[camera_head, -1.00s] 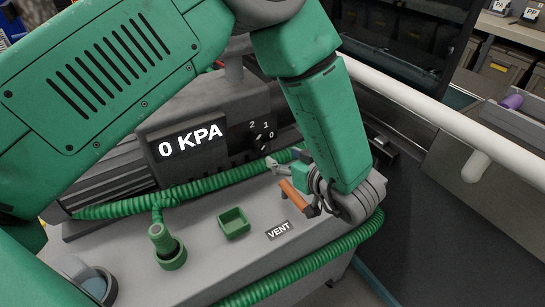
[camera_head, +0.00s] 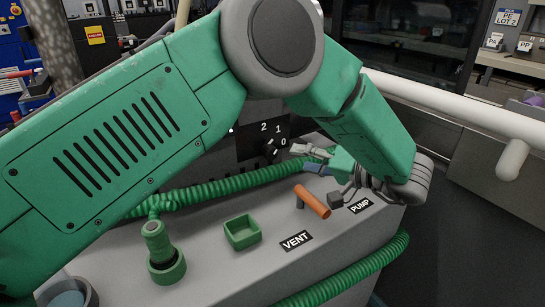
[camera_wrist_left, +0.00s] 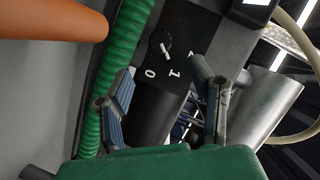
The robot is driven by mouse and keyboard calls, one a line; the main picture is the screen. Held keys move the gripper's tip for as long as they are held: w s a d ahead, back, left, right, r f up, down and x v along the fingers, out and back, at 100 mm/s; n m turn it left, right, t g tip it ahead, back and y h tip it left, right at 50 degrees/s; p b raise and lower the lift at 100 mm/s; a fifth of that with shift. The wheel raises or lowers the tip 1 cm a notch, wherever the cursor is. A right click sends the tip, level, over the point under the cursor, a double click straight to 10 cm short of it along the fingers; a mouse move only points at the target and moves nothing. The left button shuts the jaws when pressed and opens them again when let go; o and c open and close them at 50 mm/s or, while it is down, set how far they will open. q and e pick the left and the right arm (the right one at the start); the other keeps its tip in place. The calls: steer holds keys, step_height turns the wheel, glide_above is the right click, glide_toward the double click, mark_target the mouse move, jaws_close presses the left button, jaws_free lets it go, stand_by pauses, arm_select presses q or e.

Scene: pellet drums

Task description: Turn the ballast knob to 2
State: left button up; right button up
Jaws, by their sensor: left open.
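The ballast knob (camera_head: 271,148) is a small dark dial on a black panel, with 2, 1 and 0 marked around it. My right gripper is not in view.
An orange handle (camera_head: 312,201) stands close to my left gripper, by the VENT label (camera_head: 296,241) and PUMP label (camera_head: 360,206). A green ribbed hose (camera_head: 225,187) runs below the knob. A green tray (camera_head: 242,233) and capped green port (camera_head: 164,255) sit on the grey top.

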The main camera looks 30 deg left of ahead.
mark_target(274, 154)
arm_select(q)
steer(key=b+x, duration=0.1)
steer(key=x, duration=0.9)
steer(key=shift+f, duration=0.1)
steer(key=shift+d, duration=0.1)
steer(key=shift+s, duration=0.1)
steer(key=c, duration=1.1)
